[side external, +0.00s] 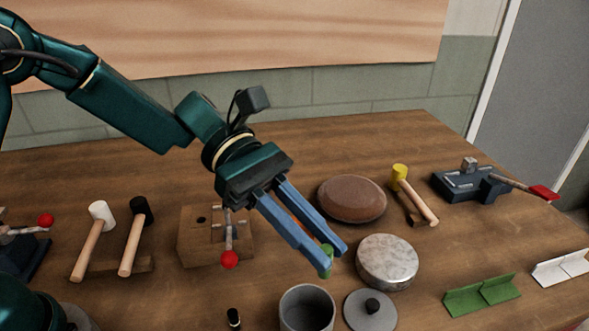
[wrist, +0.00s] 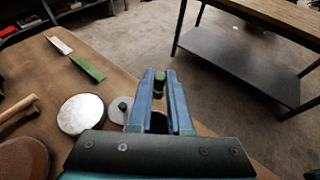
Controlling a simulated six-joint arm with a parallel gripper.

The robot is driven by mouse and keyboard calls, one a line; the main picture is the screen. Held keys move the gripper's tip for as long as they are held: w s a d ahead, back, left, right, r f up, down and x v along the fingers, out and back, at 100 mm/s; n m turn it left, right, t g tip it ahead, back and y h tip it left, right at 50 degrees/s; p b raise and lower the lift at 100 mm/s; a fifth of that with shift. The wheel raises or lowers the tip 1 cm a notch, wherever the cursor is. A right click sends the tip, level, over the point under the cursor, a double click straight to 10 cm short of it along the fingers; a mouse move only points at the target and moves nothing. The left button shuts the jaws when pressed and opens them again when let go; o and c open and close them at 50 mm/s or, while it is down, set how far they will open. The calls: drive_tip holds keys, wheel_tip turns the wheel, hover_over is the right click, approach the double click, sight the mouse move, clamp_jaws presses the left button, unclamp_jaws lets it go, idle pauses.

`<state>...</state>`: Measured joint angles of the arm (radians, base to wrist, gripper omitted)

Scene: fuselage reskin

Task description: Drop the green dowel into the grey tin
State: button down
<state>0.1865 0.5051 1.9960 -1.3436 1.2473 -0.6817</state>
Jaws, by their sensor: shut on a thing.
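My gripper (side external: 334,258) has long blue fingers and is shut on the green dowel (side external: 326,262), which sits between the fingertips. The dowel's top also shows between the fingertips in the wrist view (wrist: 160,76). The grey tin (side external: 306,307) stands open on the table, just below and slightly left of the dowel in the side view. The dowel is held above the tin's level, apart from its rim. In the wrist view, the fingers hide most of the tin. A grey lid with a black knob (side external: 370,310) lies to the right of the tin.
A silvery round disc (side external: 387,261) and a brown oval pad (side external: 351,199) lie behind the lid. A small black-topped peg (side external: 234,318) is left of the tin.

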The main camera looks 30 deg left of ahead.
drive_tip(key=shift+f, duration=2.7)
drive_tip(key=c, duration=0.8)
unclamp_jaws()
drive_tip(key=shift+o, duration=0.2)
drive_tip(key=shift+v, duration=2.6)
drive_tip(key=shift+s, duration=0.1)
